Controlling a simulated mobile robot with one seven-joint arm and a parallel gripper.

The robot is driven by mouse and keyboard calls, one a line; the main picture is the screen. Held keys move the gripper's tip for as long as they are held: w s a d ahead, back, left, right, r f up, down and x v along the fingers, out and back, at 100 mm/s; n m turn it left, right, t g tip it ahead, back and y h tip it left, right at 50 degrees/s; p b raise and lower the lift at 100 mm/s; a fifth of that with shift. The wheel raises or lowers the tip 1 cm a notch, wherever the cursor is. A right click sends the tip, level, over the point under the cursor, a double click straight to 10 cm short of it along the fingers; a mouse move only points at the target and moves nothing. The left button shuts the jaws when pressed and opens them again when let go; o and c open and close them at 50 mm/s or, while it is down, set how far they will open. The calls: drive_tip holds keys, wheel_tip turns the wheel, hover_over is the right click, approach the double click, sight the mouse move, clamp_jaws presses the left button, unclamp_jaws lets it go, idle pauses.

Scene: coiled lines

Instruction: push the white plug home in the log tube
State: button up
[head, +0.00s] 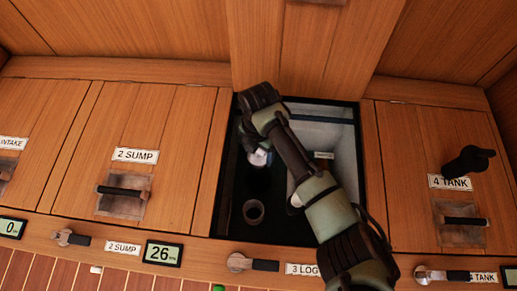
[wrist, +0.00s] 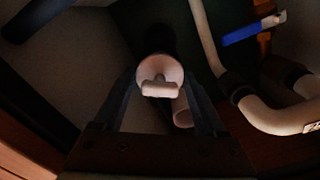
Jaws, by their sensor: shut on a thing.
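The white plug (wrist: 162,90), with a round pale face and a crossbar handle, sits between the fingers of my gripper (wrist: 163,80) in the wrist view. My gripper is shut on it. A dark cylinder (wrist: 158,40) lies just beyond the plug, in line with it; it looks like the log tube. I cannot tell how deep the plug sits in it. In the head view my arm reaches into the open hatch, and a small white part (head: 258,157) shows near its end. The fingertips are hard to make out there.
A white hose (wrist: 275,117) with dark sleeves and a blue-handled valve (wrist: 250,31) lie at right. The wooden hatch edges surround my arm closely.

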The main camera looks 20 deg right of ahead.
drive_tip(key=shift+f+b, duration=0.95)
drive_tip(key=shift+f, duration=0.8)
drive_tip(key=shift+r+p, duration=0.5)
drive_tip(key=shift+p, duration=0.3)
drive_tip(key=shift+p, duration=0.45)
idle(0.6)
drive_tip(key=shift+f, duration=0.5)
idle(0.3)
drive_tip(key=shift+r+p, duration=0.4)
drive_tip(key=shift+r, duration=0.1)
idle(0.4)
drive_tip(key=shift+p, duration=0.5)
idle(0.7)
drive_tip(key=shift+f, duration=0.25)
idle(0.4)
drive_tip(key=shift+f+b, duration=0.25)
drive_tip(key=shift+b, duration=0.05)
drive_tip(key=shift+r+p, duration=0.35)
drive_tip(key=shift+p, duration=0.15)
